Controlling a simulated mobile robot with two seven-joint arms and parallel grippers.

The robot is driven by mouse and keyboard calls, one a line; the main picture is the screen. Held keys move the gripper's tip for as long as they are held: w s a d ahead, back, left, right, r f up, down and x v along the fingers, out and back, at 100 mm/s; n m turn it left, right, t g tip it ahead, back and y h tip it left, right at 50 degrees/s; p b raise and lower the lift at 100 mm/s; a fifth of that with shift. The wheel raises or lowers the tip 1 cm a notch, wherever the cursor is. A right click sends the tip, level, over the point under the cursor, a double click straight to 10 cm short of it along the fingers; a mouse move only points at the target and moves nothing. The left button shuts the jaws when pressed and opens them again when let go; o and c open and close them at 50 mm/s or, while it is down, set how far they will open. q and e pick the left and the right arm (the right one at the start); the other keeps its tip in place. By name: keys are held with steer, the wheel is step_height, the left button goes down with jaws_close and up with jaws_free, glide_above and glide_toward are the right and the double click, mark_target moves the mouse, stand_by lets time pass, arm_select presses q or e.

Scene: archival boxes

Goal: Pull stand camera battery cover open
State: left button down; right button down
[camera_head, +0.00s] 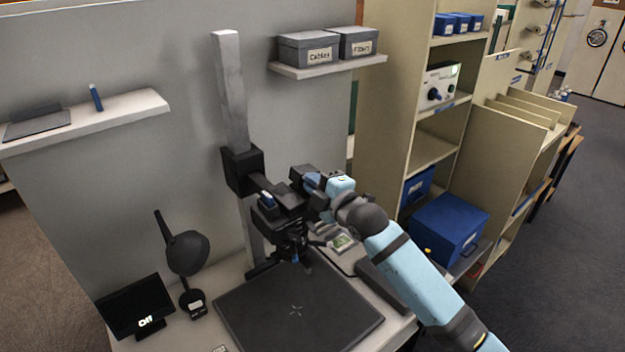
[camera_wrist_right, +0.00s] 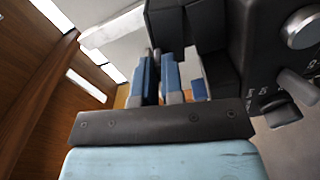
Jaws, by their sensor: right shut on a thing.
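The black stand camera (camera_head: 282,218) hangs from the upright column (camera_head: 232,100) of a copy stand, above the dark baseboard (camera_head: 298,310). Its dark body with dials also fills the right side of the right wrist view (camera_wrist_right: 285,70). My right gripper (camera_head: 312,181) is at the right, upper side of the camera. In the wrist view its two blue fingers (camera_wrist_right: 162,78) are close together against dark camera parts, shut on the battery cover. The cover is mostly hidden between and behind the fingers; how far open it stands cannot be told. My left gripper is not in view.
A small black monitor (camera_head: 137,306) and a dark lamp (camera_head: 187,253) stand left of the baseboard. A wall shelf holds grey boxes (camera_head: 308,48) above. Tall shelving (camera_head: 392,110) with blue boxes (camera_head: 449,226) stands at the right.

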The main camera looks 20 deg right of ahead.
steer(key=m+p, duration=0.1)
steer(key=d+r+m+p, duration=0.1)
steer(key=m, duration=0.1)
steer(key=m+p, duration=0.1)
steer(key=shift+w+d+r+m, duration=0.3)
steer(key=shift+d+r, duration=0.05)
steer(key=shift+r, duration=0.05)
steer(key=m+p, duration=0.1)
steer(key=d+m+p, duration=0.1)
steer(key=shift+w+r+m, duration=0.15)
steer(key=shift+w+m, duration=0.1)
steer(key=shift+m, duration=0.15)
steer(key=shift+w+d+m+p, duration=0.1)
steer(key=shift+d+m+p, duration=0.35)
steer(key=shift+m, duration=0.45)
steer(key=shift+w+d+f+m+p, duration=0.25)
steer(key=shift+d+m, duration=0.35)
steer(key=shift+m, duration=0.9)
steer(key=shift+w+d+f+m+p, duration=0.2)
steer(key=shift+d+m, duration=0.4)
steer(key=shift+m, duration=0.9)
steer(key=shift+w+d+f+m+p, duration=0.25)
steer(key=shift+d+m, duration=0.35)
steer(key=shift+m, duration=0.9)
